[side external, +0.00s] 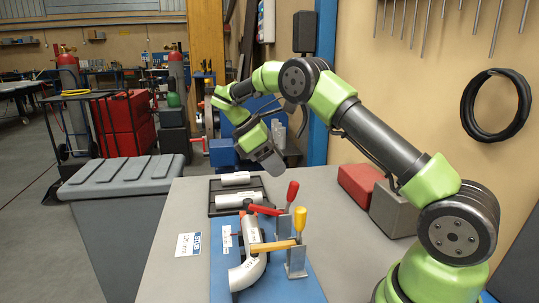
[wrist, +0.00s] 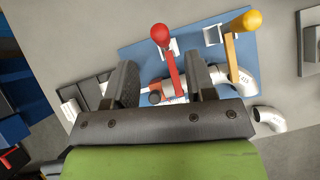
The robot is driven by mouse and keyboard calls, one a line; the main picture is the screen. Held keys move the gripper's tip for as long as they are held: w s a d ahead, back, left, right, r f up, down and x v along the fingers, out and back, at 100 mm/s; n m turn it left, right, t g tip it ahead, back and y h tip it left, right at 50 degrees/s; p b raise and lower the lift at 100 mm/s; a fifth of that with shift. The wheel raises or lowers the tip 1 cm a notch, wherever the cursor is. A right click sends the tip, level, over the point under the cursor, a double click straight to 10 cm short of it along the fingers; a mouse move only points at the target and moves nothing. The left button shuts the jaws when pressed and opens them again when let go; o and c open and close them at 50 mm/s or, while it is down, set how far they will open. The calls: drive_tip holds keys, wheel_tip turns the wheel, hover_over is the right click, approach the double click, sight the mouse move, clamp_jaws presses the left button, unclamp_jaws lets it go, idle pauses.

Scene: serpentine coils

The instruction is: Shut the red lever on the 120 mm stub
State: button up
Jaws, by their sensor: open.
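The red lever (side external: 291,196) stands up, leaning slightly right, from a metal bracket on the blue fixture plate (side external: 301,289). Its red bar (side external: 264,210) reaches left over the upper end of the silver pipe (side external: 248,270); I cannot tell whether its dark tip touches the pipe. In the wrist view the red lever (wrist: 161,36) lies ahead of my fingers, its bar running back between them in the picture. My gripper (side external: 272,167) is open and empty, above and behind the fixture. Its spread fingers (wrist: 160,64) also show in the wrist view.
A yellow lever (side external: 300,218) stands close in front of the red one, its bar across the pipe. A black tray (side external: 217,211) with short silver tubes lies behind the plate. A white label card (side external: 188,245) lies left. Red and grey blocks (side external: 361,182) stand right.

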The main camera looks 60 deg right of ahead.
sight(291, 183)
drive_tip(key=shift+v, duration=1.15)
drive_tip(key=s+d+f, duration=0.1)
drive_tip(key=f, duration=0.2)
drive_tip(key=s+d+f+t+y, duration=0.1)
drive_tip(key=s+f, duration=0.1)
drive_tip(key=s+d+f+y, duration=0.1)
drive_tip(key=f, duration=0.2)
drive_tip(key=shift+s+d+f+t, duration=0.2)
drive_tip(key=shift+s+f+t, duration=0.1)
drive_tip(key=shift+s+t, duration=0.1)
clamp_jaws()
